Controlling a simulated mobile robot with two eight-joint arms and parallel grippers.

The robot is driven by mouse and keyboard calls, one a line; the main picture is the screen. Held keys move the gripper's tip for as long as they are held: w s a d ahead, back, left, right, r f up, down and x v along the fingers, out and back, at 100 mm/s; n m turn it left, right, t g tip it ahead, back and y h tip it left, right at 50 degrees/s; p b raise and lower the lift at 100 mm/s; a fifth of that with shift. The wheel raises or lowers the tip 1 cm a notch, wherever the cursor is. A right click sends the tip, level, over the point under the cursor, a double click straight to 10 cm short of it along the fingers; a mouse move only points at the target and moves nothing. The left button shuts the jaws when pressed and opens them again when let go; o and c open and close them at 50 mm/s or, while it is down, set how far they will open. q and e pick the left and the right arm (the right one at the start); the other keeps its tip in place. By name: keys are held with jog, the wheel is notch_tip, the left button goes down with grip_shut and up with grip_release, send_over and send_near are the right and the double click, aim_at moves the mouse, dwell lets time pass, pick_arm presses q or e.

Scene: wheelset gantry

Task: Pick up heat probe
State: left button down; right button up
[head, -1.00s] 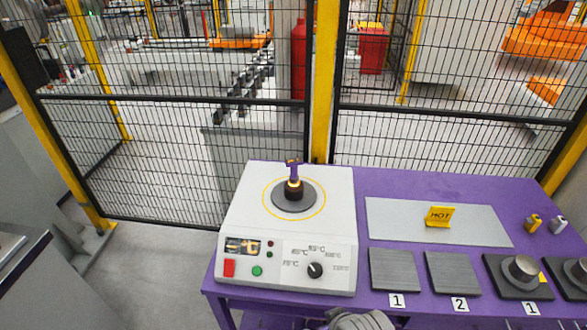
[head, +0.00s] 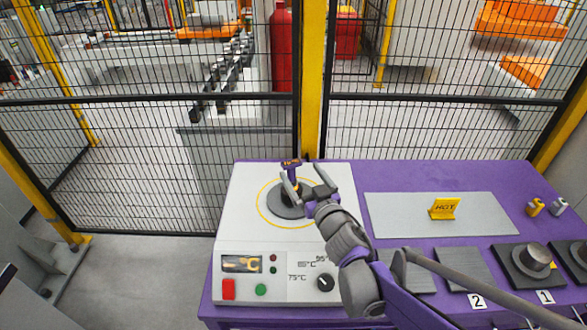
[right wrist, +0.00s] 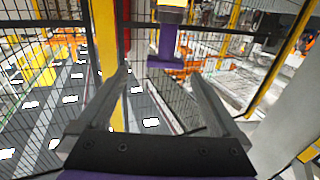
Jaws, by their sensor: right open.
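The heat probe (head: 292,170), purple with a dark top, stands upright on the round dark plate (head: 284,212) of the white heater (head: 240,215). My right gripper (head: 301,169) is open, and its two fingers point toward the probe from its right. In the right wrist view the purple T-shaped probe (right wrist: 167,50) shows just beyond and between the open fingertips (right wrist: 158,74). The fingers do not appear closed on it, and the exact gap is hard to tell. The probe's lower part is partly hidden by a finger in the head view. My left gripper is not in view.
The heater has a dial (head: 325,283) and buttons in front. On the purple table (head: 380,178) lie a grey plate with a yellow HOT sign (head: 443,208), dark numbered pads and metal parts. A mesh fence (head: 420,125) with a yellow post (head: 313,85) stands behind.

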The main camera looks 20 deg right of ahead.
aim_at(290, 161)
jog(key=w, duration=0.3)
jog(key=shift+w+a, duration=0.2)
jog(key=w+p, duration=0.1)
jog(key=w, duration=0.1)
jog(key=w+a, duration=0.1)
jog(key=w, duration=0.2)
jog(key=shift+w+a+f+p, duration=0.2)
jog(key=shift+w+p, duration=0.1)
jog(key=shift+p, duration=0.1)
jog(key=shift+s, duration=0.15)
jog(key=shift+c, duration=1)
grip_shut()
